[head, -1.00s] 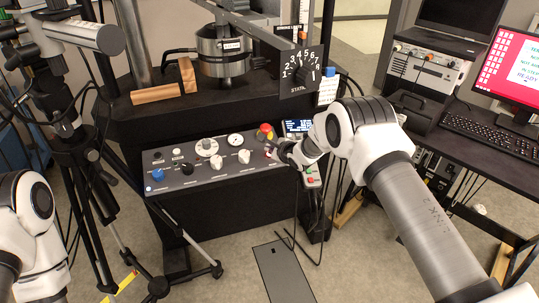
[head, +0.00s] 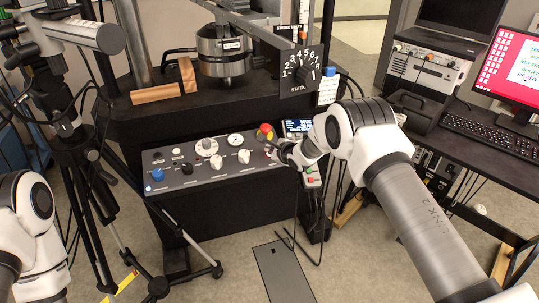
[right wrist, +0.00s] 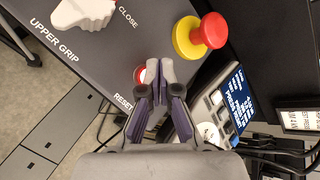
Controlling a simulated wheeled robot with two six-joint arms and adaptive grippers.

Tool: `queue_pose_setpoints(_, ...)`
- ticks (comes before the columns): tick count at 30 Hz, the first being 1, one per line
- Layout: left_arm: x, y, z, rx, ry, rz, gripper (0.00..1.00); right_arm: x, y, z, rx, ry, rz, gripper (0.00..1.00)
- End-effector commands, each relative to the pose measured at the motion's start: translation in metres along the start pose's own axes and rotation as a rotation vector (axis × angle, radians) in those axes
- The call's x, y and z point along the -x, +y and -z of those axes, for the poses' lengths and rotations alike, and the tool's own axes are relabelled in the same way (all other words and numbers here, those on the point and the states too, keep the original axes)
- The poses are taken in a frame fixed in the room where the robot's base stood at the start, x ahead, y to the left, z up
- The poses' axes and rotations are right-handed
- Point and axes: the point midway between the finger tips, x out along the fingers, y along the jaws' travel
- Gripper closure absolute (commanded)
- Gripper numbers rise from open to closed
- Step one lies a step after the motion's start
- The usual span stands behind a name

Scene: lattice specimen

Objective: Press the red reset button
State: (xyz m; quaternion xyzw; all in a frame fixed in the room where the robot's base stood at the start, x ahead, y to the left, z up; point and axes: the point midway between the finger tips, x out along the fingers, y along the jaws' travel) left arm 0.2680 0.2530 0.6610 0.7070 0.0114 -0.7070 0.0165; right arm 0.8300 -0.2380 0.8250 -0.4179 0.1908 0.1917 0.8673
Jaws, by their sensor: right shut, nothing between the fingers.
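The red reset button (right wrist: 138,76) sits on the grey control panel (right wrist: 110,62), beside the printed word RESET. In the right wrist view it is partly hidden by my right gripper (right wrist: 159,68). The gripper's fingers are shut with nothing between them, and the tips are over or just beside the button's right side. I cannot tell whether they touch it. In the head view the right gripper (head: 276,149) is at the panel's right end. My left gripper is out of view.
A red mushroom knob on a yellow base (right wrist: 205,33) stands close to the right fingertips. A white knob (right wrist: 84,12) is on the panel's left side in the wrist view. A small display (right wrist: 236,98) is to the right. A tripod (head: 75,150) stands at the left.

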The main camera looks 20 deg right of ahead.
Motion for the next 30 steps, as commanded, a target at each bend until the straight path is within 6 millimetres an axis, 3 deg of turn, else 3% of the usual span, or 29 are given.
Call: queue_pose_setpoints(30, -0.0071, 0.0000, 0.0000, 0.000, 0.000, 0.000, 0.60, -0.0079, 0.0063, 0.0060, 0.000, 0.000, -0.001, 1.00)
